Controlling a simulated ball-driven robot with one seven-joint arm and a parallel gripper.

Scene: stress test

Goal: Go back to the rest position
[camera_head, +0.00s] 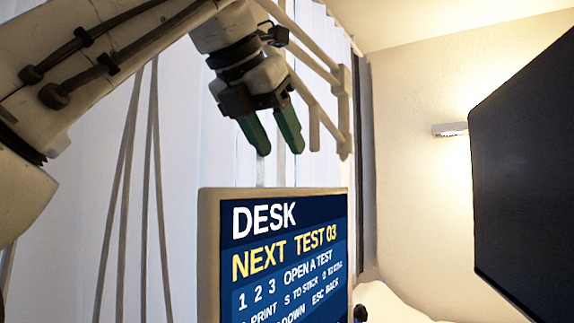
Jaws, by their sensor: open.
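My gripper (275,133) hangs from my arm in the upper middle of the head view. Its two green fingers point down and stand apart, with nothing between them. It is above the top edge of a framed screen (285,262), clear of it. My arm comes in from the upper left.
The screen shows the words "DESK" and "NEXT TEST 03". A large dark panel (525,170) stands at the right. A lit wall lamp (450,129) is on the back wall. Pale curtains (185,150) hang behind my arm. A beige rail frame (343,110) is close to the right of my gripper.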

